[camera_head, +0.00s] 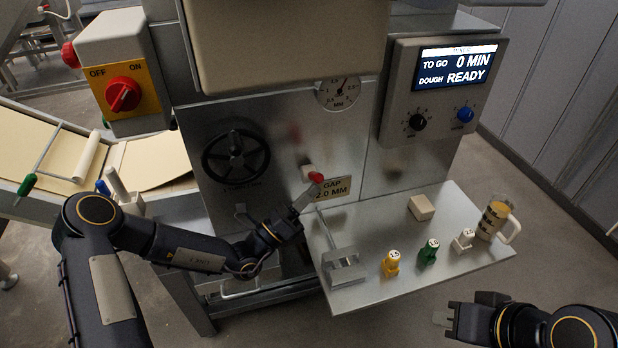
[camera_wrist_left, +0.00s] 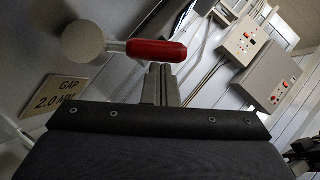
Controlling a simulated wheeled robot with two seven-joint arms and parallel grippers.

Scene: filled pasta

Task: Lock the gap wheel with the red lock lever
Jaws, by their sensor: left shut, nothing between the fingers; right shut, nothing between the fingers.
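The black gap wheel (camera_head: 236,157) is on the machine's steel front panel. The red lock lever (camera_head: 316,178) sticks out from a pale round hub (camera_head: 307,172) to the right of the wheel, above the "GAP 2.0 MM" plate (camera_head: 335,188). In the left wrist view the lever's red handle (camera_wrist_left: 157,50) points right from its hub (camera_wrist_left: 83,43). My left gripper (camera_head: 310,193) is shut and empty, its fingertips (camera_wrist_left: 160,72) right at the handle's underside; I cannot tell whether they touch. My right gripper (camera_head: 445,316) is shut and empty at lower right, away from the panel.
A steel shelf (camera_head: 380,285) below carries a yellow stamp (camera_head: 391,263), a green one (camera_head: 429,251), a white one (camera_head: 463,240), a pale block (camera_head: 421,208) and a mug (camera_head: 491,220). A dial (camera_head: 338,92) sits above the lever. A red switch (camera_head: 123,95) is upper left.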

